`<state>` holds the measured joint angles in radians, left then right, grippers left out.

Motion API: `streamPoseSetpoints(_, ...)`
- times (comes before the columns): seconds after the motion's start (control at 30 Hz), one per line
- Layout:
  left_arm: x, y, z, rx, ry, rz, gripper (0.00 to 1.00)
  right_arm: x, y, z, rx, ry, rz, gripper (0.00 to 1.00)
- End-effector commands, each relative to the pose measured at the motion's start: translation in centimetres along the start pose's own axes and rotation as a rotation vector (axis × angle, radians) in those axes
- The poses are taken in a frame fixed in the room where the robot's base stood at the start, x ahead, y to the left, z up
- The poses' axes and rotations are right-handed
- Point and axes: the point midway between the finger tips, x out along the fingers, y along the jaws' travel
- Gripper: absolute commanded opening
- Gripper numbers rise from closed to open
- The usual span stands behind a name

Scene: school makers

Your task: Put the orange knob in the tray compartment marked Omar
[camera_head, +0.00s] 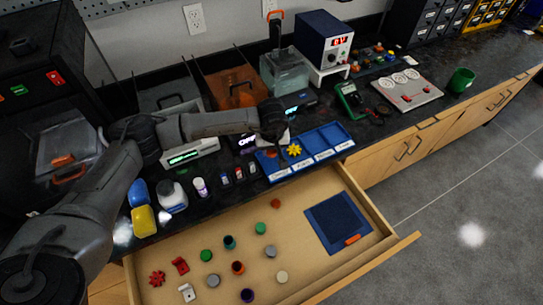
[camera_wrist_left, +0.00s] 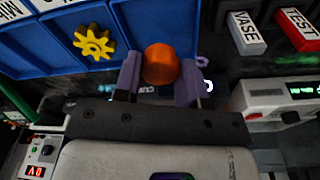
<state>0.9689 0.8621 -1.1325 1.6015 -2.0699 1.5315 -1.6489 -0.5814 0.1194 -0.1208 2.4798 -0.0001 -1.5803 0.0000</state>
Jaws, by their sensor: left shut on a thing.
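The orange knob (camera_wrist_left: 161,62) is held between the two purple-grey fingers of my left gripper (camera_wrist_left: 160,78) in the left wrist view. The tray has several compartments in a row, with white name labels along the front. The labels are too small or cut off to read. In the wrist view the knob overlaps the end compartment beside the one with a yellow gear (camera_wrist_left: 94,42). My right gripper does not show.
An open wooden drawer (camera_head: 350,262) below the counter holds several caps and small parts and a blue mat. Bottles and a yellow block (camera_head: 144,221) stand left of the tray. A red-display power supply (camera_head: 325,42) stands behind it.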

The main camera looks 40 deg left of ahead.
Motion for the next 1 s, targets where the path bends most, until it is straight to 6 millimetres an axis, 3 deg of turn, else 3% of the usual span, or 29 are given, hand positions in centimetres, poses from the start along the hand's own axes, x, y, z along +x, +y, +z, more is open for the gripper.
streamPoseSetpoints(0.17,0.7,-0.1,0.0,0.0,-0.001,-0.001,0.16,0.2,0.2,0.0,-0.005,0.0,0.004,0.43)
streamPoseSetpoints(0.43,3.9,-0.1,0.4,0.001,-0.001,-0.001,0.16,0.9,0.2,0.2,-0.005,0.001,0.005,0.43)
streamPoseSetpoints(0.9,4.6,-0.1,0.4,0.0,0.0,0.0,0.16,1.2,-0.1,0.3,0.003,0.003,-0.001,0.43)
streamPoseSetpoints(0.93,4.4,0.0,0.4,0.0,0.0,0.0,0.41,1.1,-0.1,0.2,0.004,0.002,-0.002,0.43)
streamPoseSetpoints(1.0,4.4,-0.1,0.4,0.0,0.0,0.0,0.47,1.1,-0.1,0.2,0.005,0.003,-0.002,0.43)
